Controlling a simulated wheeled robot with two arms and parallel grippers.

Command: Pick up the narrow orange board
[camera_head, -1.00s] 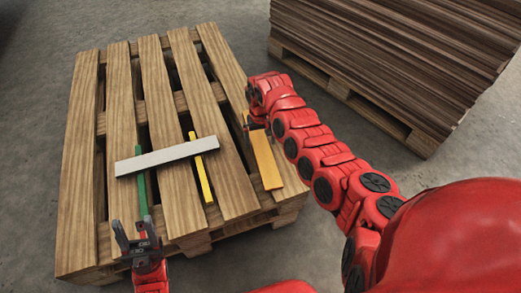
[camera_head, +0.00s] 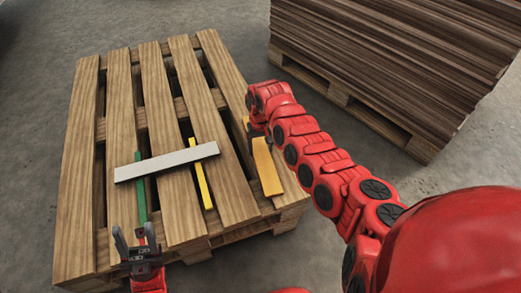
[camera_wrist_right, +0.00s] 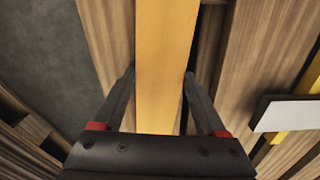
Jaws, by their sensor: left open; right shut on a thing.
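The narrow orange board (camera_head: 266,168) lies along the right side of the pallet. Its far end is hidden by my right gripper (camera_head: 257,133). In the right wrist view the orange board (camera_wrist_right: 166,40) passes between the two fingers of my right gripper (camera_wrist_right: 160,76), which is shut on it. I cannot tell whether the board is clear of the slats. My left gripper (camera_head: 135,238) is open and empty at the pallet's front edge, near the end of a green strip (camera_head: 140,195).
The wooden pallet (camera_head: 81,150) also carries a yellow strip (camera_head: 201,180) and a pale grey board (camera_head: 165,162) lying across the green and yellow strips. A tall stack of dark boards (camera_head: 400,60) stands at the back right. Grey floor is free between them.

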